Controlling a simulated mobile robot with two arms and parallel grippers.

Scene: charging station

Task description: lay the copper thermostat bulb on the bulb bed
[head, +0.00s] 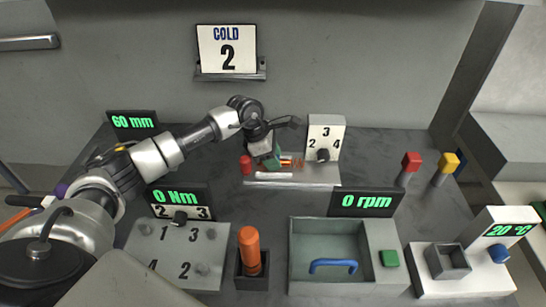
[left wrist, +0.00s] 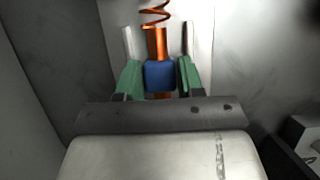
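The copper thermostat bulb (left wrist: 157,43) has a blue grip block (left wrist: 160,75) and a thin copper coil at its far end in the left wrist view. In the head view its copper part (head: 287,162) shows small beside my left gripper (head: 272,161). The green finger pads of my left gripper (left wrist: 160,80) lie against both sides of the blue block, shut on it. The gripper is low over the grey-white ledge (head: 300,183) in front of the dial. I cannot tell the bulb bed apart from this ledge. My right gripper is not in view.
A dial box (head: 326,130) marked 2, 3, 4 stands right of the gripper, and a red piece (head: 246,165) stands left. In front are a numbered plate (head: 150,245), an orange handle (head: 249,250) and an open bin (head: 300,262). Red (head: 411,162) and yellow (head: 449,162) knobs stand right.

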